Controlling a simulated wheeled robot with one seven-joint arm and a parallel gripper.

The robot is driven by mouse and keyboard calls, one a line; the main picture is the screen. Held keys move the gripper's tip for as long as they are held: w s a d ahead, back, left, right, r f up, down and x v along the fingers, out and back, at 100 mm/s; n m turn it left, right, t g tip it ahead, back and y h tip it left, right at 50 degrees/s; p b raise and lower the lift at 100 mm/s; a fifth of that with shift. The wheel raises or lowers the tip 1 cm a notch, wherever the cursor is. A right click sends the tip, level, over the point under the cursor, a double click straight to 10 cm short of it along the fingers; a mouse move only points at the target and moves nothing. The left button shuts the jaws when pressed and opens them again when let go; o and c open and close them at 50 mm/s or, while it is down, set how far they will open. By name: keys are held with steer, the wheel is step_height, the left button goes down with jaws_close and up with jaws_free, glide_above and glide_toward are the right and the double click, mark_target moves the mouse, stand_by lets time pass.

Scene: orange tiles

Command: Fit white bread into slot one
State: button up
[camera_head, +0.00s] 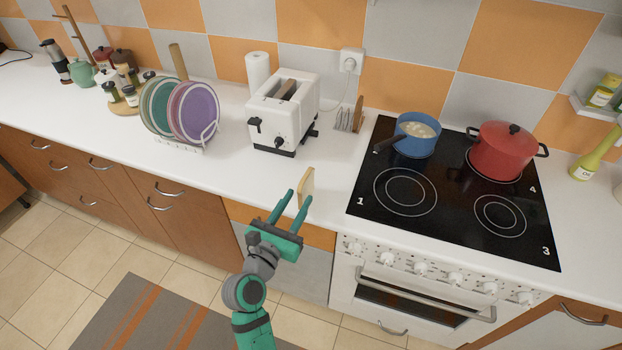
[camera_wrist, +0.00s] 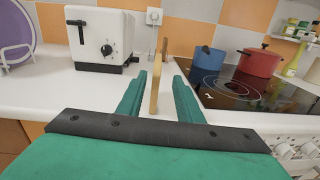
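The white bread (camera_head: 306,187) is a pale slice with a tan crust, upright near the counter's front edge. In the wrist view the bread (camera_wrist: 155,80) shows nearly edge-on between my fingers, with gaps visible on both sides. My gripper (camera_head: 294,202) is green and open, its fingers pointing at the counter and toaster. It also shows in the wrist view (camera_wrist: 160,80). The white toaster (camera_head: 266,129) stands farther back, left of the bread; it also shows in the wrist view (camera_wrist: 101,40). Something brown (camera_head: 287,90) sits in its top opening; I cannot tell whether both slots are free.
A rack of plates (camera_head: 192,112) stands left of the toaster. The black stove (camera_head: 450,210) with a blue pot (camera_head: 416,145) and a red pot (camera_head: 503,158) is to the right. The counter before the toaster is clear.

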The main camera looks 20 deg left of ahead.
mark_target(312, 169)
steer(key=shift+w+a+r, duration=0.15)
steer(key=shift+w+r, duration=0.05)
steer(key=shift+w, duration=0.4)
steer(key=w, duration=0.5)
steer(key=shift+w+d+r, duration=0.1)
steer(key=shift+w+d, duration=0.1)
steer(key=shift+d, duration=0.1)
steer(key=w, duration=0.4)
steer(key=shift+r, duration=0.4)
steer(key=shift+w+d, duration=0.1)
steer(key=shift+w, duration=0.45)
steer(key=shift+c, duration=0.6)
jaws_close()
